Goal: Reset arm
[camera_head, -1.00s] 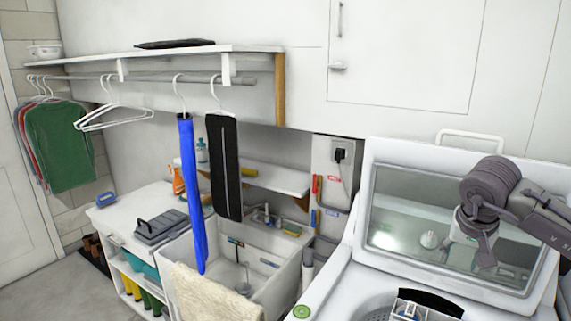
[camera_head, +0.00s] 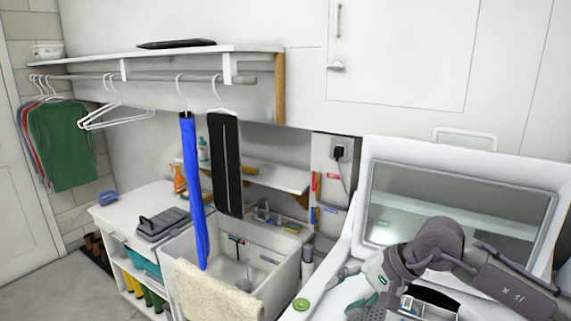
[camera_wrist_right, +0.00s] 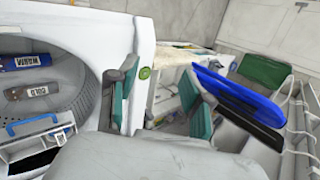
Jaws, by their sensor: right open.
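My right gripper (camera_head: 352,291) is low over the left part of the white top-loading washer (camera_head: 333,290), beside its opening, and points left toward the sink. It is open. In the right wrist view, its two green-padded fingers (camera_wrist_right: 158,100) stand apart with nothing between them. My dark grey right arm reaches in from the right, in front of the raised washer lid (camera_head: 370,190), and hides part of the tub. My left gripper is not in view.
The sink (camera_head: 285,278) with a cream towel (camera_head: 215,292) stands left of the washer. A blue garment (camera_head: 193,200) and a black one (camera_head: 228,170) hang above it. A caddy (camera_wrist_right: 38,140) sits at the washer opening. Free air lies above the washer.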

